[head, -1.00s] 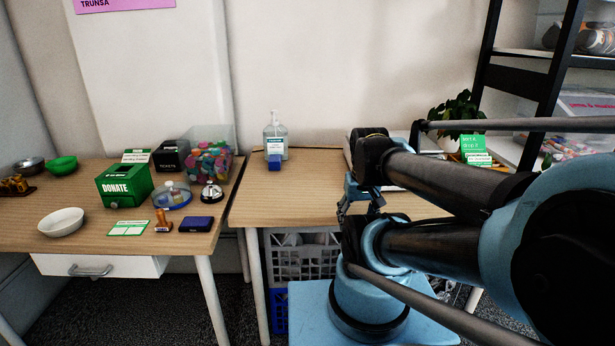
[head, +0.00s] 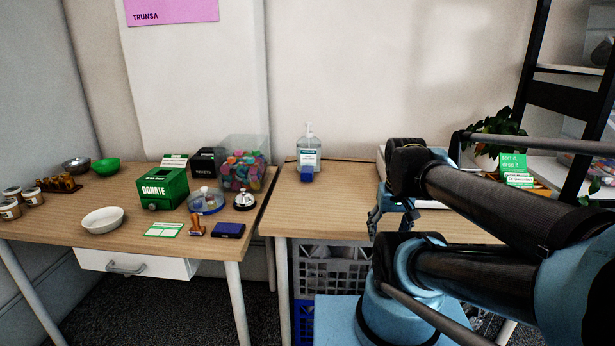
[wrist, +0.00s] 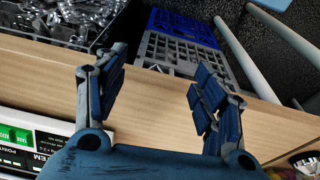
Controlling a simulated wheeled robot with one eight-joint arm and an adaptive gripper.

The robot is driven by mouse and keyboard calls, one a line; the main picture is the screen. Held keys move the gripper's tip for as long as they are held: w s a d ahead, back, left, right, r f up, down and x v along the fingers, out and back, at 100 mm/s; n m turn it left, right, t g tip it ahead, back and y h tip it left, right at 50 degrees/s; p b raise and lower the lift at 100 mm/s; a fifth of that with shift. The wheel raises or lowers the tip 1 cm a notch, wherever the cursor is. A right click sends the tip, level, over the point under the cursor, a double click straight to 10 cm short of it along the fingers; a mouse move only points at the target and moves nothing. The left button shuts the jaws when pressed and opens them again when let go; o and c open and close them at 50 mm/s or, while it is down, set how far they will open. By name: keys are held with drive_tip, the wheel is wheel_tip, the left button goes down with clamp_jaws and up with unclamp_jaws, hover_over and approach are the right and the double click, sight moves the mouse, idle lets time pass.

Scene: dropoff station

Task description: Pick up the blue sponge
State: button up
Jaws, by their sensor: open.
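A small blue block (head: 306,174), which looks like the blue sponge, sits on the right table in front of a clear pump bottle (head: 308,150). My gripper (head: 378,222) hangs over the front part of that table, to the right of the block and apart from it. In the wrist view my gripper (wrist: 160,70) is open, with its two dark blue fingers spread and nothing between them. The wrist view shows the table edge below the fingers; I see no sponge there.
The left table holds a green donate box (head: 162,188), a white bowl (head: 102,220), a dark blue pad (head: 229,230) and a bell (head: 244,201). Grey and blue crates (wrist: 180,50) stand below the right table. A tray of metal pieces (wrist: 70,20) is near my gripper.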

drive_tip(key=w+a+r, duration=0.2)
drive_tip(key=w+r, duration=0.5)
drive_tip(key=w, duration=0.1)
wheel_tip(320, 180, up, 8)
drive_tip(key=t, duration=0.2)
hover_over(307, 169)
drive_tip(key=s, duration=0.6)
drive_tip(key=shift+m, duration=0.3)
drive_tip(key=x, duration=1.1)
drive_tip(key=shift+d, duration=0.1)
drive_tip(key=shift+x, duration=2.7)
drive_tip(key=c, duration=0.9)
